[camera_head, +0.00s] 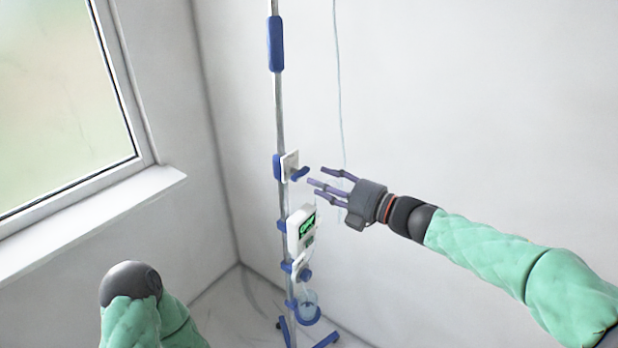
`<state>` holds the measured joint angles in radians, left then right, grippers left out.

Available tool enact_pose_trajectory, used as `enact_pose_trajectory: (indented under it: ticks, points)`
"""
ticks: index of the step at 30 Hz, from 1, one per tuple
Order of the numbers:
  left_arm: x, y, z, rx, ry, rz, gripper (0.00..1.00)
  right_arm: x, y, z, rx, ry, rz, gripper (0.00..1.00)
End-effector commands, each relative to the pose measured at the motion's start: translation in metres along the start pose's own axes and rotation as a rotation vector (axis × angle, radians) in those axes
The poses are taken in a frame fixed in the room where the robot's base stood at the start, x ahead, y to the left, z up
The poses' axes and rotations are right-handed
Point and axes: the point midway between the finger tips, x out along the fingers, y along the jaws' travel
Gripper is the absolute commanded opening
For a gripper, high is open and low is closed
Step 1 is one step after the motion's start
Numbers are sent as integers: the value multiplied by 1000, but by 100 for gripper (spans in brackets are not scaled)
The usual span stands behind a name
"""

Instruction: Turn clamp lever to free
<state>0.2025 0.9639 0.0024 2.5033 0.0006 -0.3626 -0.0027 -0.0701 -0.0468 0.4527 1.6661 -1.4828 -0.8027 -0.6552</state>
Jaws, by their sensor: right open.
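The clamp (289,164) is a small white plate with blue parts, fixed to an upright pole (279,110). A small gap shows between the fingertips and the lever. My left arm (131,283) shows at the lower left; its gripper is not in view.
Below the clamp, the pole carries a white device with a green display (302,228) and a clear cup in a blue ring (307,306). A thin tube (339,90) hangs behind the gripper. A window sill (95,220) is at the left. Blue feet (326,340) spread on the floor.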

Motion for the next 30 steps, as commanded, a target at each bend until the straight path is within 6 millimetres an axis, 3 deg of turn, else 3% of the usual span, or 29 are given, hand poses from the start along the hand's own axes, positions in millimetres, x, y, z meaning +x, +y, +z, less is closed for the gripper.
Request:
enact_pose_trajectory:
  ticks: [6,12,25,28,30]
  points:
    - [0,0,0,0,0,0,0,-41,0,1,-1,-3,0,46]
    - [0,0,0,0,0,0,0,-59,-1,0,1,-2,-1,46]
    - [0,0,0,0,0,0,0,-62,-3,0,9,-1,-2,46]
    - [-1,0,0,0,0,0,0,-57,-17,6,78,-20,-7,46]
    - [-1,0,0,0,0,0,0,-52,-38,13,183,-51,-14,46]
